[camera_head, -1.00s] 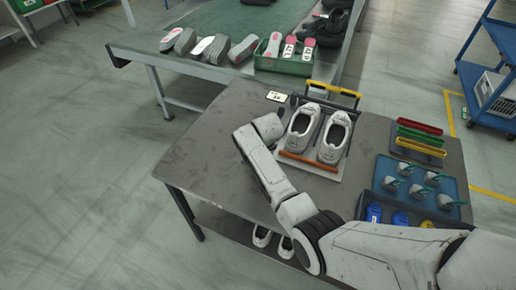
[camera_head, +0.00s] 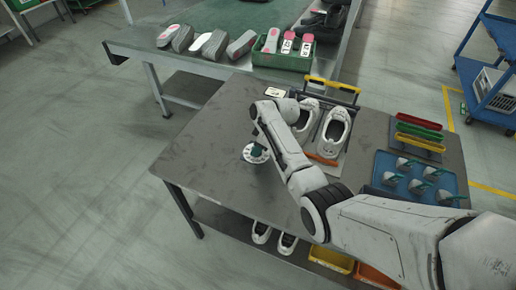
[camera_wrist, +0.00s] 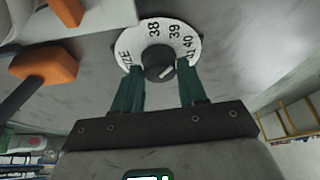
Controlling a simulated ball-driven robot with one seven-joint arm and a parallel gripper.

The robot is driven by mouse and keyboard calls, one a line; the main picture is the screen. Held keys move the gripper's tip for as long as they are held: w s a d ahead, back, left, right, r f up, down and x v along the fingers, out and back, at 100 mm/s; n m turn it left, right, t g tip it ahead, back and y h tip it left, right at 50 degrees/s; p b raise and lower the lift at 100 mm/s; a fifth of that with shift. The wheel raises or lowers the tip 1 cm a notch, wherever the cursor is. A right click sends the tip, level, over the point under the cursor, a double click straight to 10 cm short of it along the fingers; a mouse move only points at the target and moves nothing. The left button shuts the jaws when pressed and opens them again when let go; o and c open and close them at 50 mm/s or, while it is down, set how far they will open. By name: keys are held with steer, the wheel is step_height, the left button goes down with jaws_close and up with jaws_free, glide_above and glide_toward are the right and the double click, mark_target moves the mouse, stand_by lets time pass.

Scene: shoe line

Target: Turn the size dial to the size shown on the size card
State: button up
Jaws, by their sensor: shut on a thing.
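The size dial (camera_head: 256,154) is a white disc on the grey table, left of the white shoes. In the wrist view the dial (camera_wrist: 129,41) shows "SIZE", 38, 39, 40 and 41 around a dark knob (camera_wrist: 158,60). A pale mark on the knob slants to the right, roughly towards 40 and 41; the exact number is unclear. My gripper (camera_wrist: 160,67) is shut on the knob, one green finger on each side. In the head view my gripper (camera_head: 258,146) is over the dial. The size card (camera_head: 275,92) lies near the table's back edge, too small to read.
White shoes (camera_head: 334,132) stand on a rack right of my arm. Coloured holders (camera_head: 419,134) and a blue tray (camera_head: 382,172) are further right. A bench behind holds soles and a green crate (camera_head: 283,61). The table's left side is clear.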

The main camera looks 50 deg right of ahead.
steer(key=shift+n+y+b, duration=0.3)
steer(key=shift+n+b, duration=0.05)
steer(key=shift+n, duration=0.45)
steer(key=o, duration=1)
steer(key=shift+g, duration=0.3)
steer(key=v, duration=1)
steer(key=shift+s+d+r, duration=0.1)
steer(key=shift+d+r, duration=0.05)
steer(key=shift+r, duration=0.15)
